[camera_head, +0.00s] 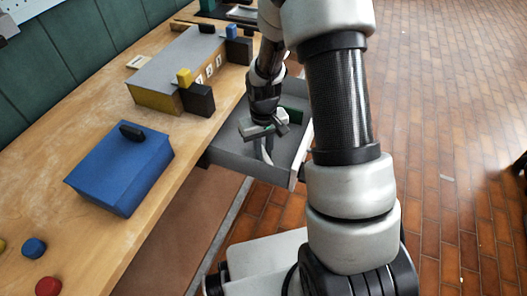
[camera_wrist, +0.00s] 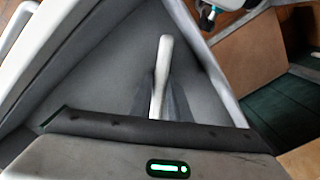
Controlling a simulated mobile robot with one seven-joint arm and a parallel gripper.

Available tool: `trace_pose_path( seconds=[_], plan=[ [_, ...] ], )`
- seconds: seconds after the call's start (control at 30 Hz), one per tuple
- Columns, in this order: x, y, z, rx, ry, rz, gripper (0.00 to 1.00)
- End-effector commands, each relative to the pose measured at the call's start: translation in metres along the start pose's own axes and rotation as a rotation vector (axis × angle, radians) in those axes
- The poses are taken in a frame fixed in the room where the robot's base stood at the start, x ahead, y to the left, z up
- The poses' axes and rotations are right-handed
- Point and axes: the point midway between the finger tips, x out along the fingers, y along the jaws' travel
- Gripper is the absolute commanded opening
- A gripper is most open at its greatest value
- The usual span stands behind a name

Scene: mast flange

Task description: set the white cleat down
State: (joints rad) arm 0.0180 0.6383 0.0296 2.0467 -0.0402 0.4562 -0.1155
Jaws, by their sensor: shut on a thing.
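The white cleat (camera_wrist: 163,72) shows in the wrist view as a slim, pale, rounded bar sticking out past my gripper (camera_wrist: 165,98). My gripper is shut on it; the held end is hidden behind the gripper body. In the head view my gripper (camera_head: 264,138) points down over an open grey drawer (camera_head: 232,159), and the white cleat (camera_head: 266,153) hangs below it. I cannot tell whether the cleat touches the drawer floor.
The drawer's pale front wall (camera_head: 299,162) stands close to my arm. On the wooden bench (camera_head: 107,240) are a blue box (camera_head: 120,170) and a grey-topped yellow box (camera_head: 172,72). Bare drawer floor surrounds the cleat.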

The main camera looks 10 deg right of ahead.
Motion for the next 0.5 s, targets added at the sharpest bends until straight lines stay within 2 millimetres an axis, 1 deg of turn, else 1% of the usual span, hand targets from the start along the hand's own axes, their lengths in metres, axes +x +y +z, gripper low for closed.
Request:
trace_pose_path(
  seconds=[0.07, 0.1, 0.17, 0.2, 0.5],
  plan=[
    [0.0041, 0.0000, 0.0001, 0.000, 0.000, 0.000, 0.00],
    [0.0028, 0.0000, 0.0001, 0.000, 0.000, 0.000, 0.22],
    [0.0026, 0.0000, 0.0001, 0.000, 0.000, 0.000, 0.32],
    [0.0026, 0.0000, 0.0002, 0.000, 0.000, 0.000, 0.35],
    [0.0001, 0.0001, 0.0001, 0.000, 0.000, 0.000, 0.35]
  ],
)
